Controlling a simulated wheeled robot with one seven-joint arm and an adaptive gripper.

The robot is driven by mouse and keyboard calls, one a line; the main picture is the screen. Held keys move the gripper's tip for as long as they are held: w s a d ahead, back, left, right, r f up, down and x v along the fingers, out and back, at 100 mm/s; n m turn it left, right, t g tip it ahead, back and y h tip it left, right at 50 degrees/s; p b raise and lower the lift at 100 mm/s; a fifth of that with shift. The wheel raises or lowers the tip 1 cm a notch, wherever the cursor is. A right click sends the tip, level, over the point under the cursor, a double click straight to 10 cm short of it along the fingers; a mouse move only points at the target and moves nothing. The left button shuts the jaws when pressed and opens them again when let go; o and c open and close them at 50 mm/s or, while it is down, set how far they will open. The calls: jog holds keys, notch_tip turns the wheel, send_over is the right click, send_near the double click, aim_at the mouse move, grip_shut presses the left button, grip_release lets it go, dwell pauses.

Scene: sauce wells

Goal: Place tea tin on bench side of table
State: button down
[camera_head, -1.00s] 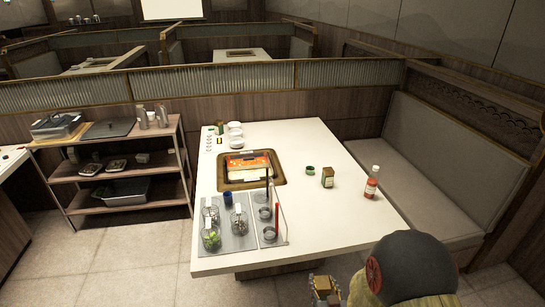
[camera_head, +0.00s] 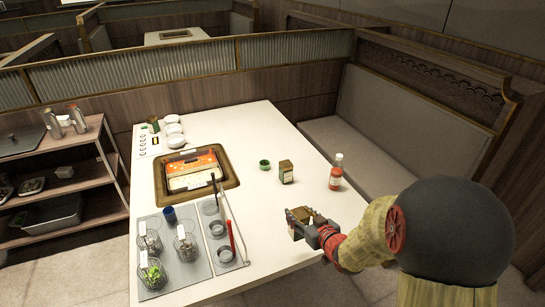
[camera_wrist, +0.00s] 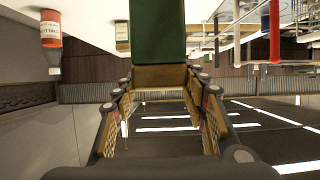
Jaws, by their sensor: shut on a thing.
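My gripper (camera_head: 299,220) is shut on a dark green, box-shaped tea tin (camera_wrist: 158,30) with a gold-brown end, which shows between the fingers in the upside-down wrist view. In the head view the fingers largely hide this tin, near the table's right edge; I cannot tell whether it touches the top. The white table (camera_head: 262,125) runs back from there, with the grey bench (camera_head: 375,140) along its right side.
A red sauce bottle (camera_head: 336,173) stands right of the standing tin, near the bench-side edge. The right-middle tabletop has free room.

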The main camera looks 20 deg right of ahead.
jog(key=shift+s+d+r, duration=0.2)
jog(key=shift+s+d, duration=0.05)
jog(key=shift+d, duration=0.35)
jog(key=shift+s+d+r, duration=0.2)
jog(key=shift+s+d, duration=0.05)
jog(key=shift+d, duration=0.35)
jog(key=shift+w+d+b, duration=0.15)
jog(key=shift+d+b, duration=0.05)
jog(key=shift+b, duration=0.15)
jog(key=w+d+f+b, duration=0.3)
jog(key=w+f+b, duration=0.4)
jog(key=w+f, duration=0.5)
jog(key=shift+w+d+f, duration=0.2)
jog(key=shift+w+f, duration=0.15)
jog(key=shift+w, duration=0.15)
jog(key=shift+f, duration=0.2)
jog(key=c, duration=1.1)
grip_release()
jog(key=shift+o, duration=0.4)
